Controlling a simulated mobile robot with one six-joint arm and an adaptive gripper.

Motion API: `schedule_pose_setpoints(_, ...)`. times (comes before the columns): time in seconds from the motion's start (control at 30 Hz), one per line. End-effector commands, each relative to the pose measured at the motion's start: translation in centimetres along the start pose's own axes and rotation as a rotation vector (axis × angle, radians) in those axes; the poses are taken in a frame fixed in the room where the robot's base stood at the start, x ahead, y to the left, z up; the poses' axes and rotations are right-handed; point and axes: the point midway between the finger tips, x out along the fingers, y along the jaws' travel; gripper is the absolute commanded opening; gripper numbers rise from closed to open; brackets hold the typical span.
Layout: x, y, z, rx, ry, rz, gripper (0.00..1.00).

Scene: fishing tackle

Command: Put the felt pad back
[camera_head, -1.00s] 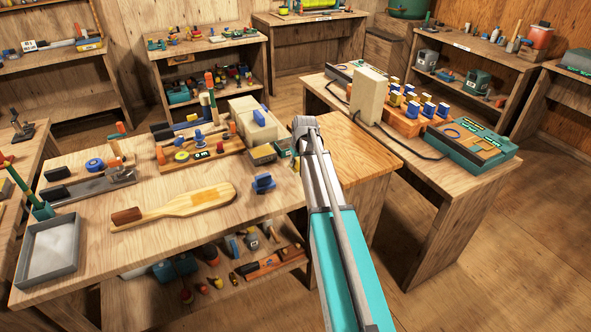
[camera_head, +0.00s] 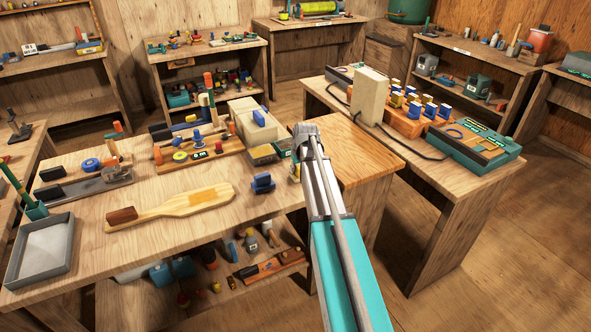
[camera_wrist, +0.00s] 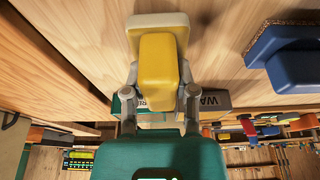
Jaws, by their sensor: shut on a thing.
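My gripper (camera_wrist: 160,88) is shut on a yellow block with a cream pad at its end, which I take to be the felt pad (camera_wrist: 158,60). In the wrist view the pad is held between both fingers, above bare wood. In the head view my gripper (camera_head: 299,150) is at the right end of the workbench, beside a small grey box (camera_head: 268,153). The arm mostly hides the held pad there. A similar blue block with a cork-like base (camera_wrist: 290,58) is at the right of the wrist view; a blue block (camera_head: 263,183) also stands on the bench in the head view.
A wooden paddle (camera_head: 172,207) and a grey tray (camera_head: 69,243) lie on the bench to the left. A wooden rack (camera_head: 200,158) and a pale block (camera_head: 240,120) stand behind. A side table (camera_head: 365,160) at the right has a bare wooden top.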

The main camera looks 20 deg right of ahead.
Motion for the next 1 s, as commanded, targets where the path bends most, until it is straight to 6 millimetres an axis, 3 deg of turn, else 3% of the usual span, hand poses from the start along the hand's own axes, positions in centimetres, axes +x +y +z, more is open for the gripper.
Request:
schedule_pose_setpoints(0.1,0.4,0.0,0.1,0.000,0.000,0.000,0.00)
schedule_pose_setpoints(0.13,0.3,0.0,0.1,0.000,0.000,0.000,0.38)
schedule_pose_setpoints(0.3,0.2,0.0,0.1,0.000,0.000,0.000,0.70)
schedule_pose_setpoints(1.0,-0.8,0.0,-0.1,0.000,0.000,0.000,0.71)
